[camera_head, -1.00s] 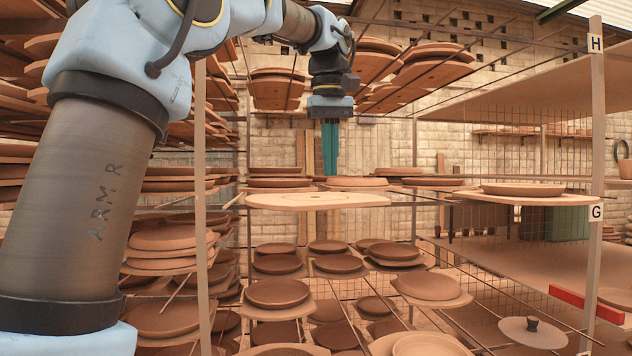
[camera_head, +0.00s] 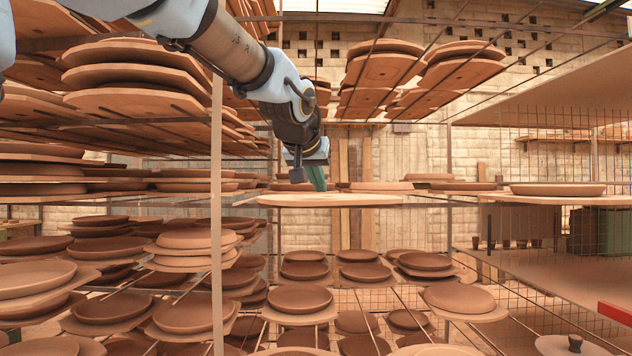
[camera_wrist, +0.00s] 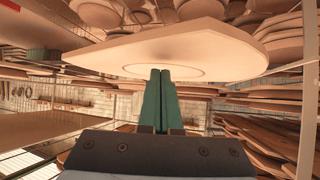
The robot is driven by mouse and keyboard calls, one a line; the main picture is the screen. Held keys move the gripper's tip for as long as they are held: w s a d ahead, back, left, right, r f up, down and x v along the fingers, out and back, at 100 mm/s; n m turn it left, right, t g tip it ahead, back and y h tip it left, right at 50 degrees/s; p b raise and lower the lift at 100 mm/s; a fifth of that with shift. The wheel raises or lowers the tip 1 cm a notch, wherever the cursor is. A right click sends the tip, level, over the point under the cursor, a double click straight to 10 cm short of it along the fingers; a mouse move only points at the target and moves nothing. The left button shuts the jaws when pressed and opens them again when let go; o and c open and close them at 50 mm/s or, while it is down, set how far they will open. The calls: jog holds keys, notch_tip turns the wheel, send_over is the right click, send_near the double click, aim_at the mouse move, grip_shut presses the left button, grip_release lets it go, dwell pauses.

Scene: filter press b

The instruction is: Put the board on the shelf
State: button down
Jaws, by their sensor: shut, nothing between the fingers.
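A pale, bare board (camera_head: 330,199) with a thin ring marked on its top lies level among the rack's rods at mid height. It also shows in the wrist view (camera_wrist: 215,48), where its ringed face fills the upper middle. My gripper (camera_head: 318,183) is at the board's far edge as seen from the head, tilted, with its green fingers pointing down. In the wrist view the two fingers (camera_wrist: 161,75) are together and empty, their tips over the near edge of the board's ring. Whether they touch the board, I cannot tell. How far the rods support the board is hidden.
Rack tiers with boards of brown clay discs (camera_head: 300,298) stand below and at left. Stacked boards (camera_head: 385,70) hang above. A thin upright post (camera_head: 217,200) stands left of the board. At right, a disc (camera_head: 557,189) sits on another board, with wide shelves above and below.

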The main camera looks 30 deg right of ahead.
jog(key=w+d+p, duration=0.1)
jog(key=w+d, duration=0.2)
jog(key=w+d+p, duration=0.2)
jog(key=w, duration=0.1)
jog(key=shift+w+d+r, duration=0.15)
jog(key=shift+w+d, duration=0.15)
jog(key=shift+d, duration=0.1)
jog(key=shift+w+d+f+p, duration=0.2)
jog(key=shift+d+p, duration=0.05)
jog(key=shift+p, duration=0.4)
jog(key=shift+a+f+b, duration=0.1)
jog(key=shift+f+b, duration=0.5)
jog(key=shift+f, duration=0.2)
jog(key=shift+s+f, duration=0.1)
jog(key=shift+f, duration=0.05)
